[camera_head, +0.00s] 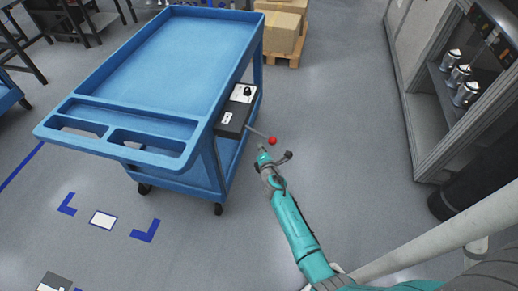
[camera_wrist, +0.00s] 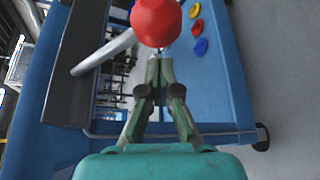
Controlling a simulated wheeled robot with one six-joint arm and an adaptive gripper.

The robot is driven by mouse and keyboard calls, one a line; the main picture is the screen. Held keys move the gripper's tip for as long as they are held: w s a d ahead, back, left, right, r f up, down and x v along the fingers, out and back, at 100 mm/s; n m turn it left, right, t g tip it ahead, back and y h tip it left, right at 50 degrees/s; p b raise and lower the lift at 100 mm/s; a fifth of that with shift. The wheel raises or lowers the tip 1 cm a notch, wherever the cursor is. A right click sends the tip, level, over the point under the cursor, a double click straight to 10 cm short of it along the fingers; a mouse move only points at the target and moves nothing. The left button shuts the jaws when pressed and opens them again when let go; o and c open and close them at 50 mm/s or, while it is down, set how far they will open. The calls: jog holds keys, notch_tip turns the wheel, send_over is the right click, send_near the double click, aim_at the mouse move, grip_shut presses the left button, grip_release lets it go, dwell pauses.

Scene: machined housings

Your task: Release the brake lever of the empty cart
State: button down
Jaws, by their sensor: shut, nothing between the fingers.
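The empty blue cart (camera_head: 165,60) stands at the left of centre in the head view, its top tray bare. A dark box with a light top panel (camera_head: 243,93) is fixed to its right side. The brake lever, a metal rod with a red ball knob (camera_head: 272,140), sticks out from this box toward the right. In the wrist view the red knob (camera_wrist: 156,20) is large at the top centre, with the grey rod running down-left to the dark box (camera_wrist: 82,50). My gripper (camera_head: 263,150) is shut and empty, just below the knob. I cannot tell whether the fingertips (camera_wrist: 160,60) touch it.
Cardboard boxes (camera_head: 282,30) sit on a pallet behind the cart. A grey machine cabinet (camera_head: 425,110) with metal parts stands at the right. The floor between cart and cabinet is clear. Yellow, red and blue discs (camera_wrist: 201,46) show on blue in the wrist view.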

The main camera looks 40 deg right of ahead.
jog(key=shift+s+d+r, duration=0.5)
jog(key=shift+s+d, duration=0.1)
jog(key=shift+d, duration=0.05)
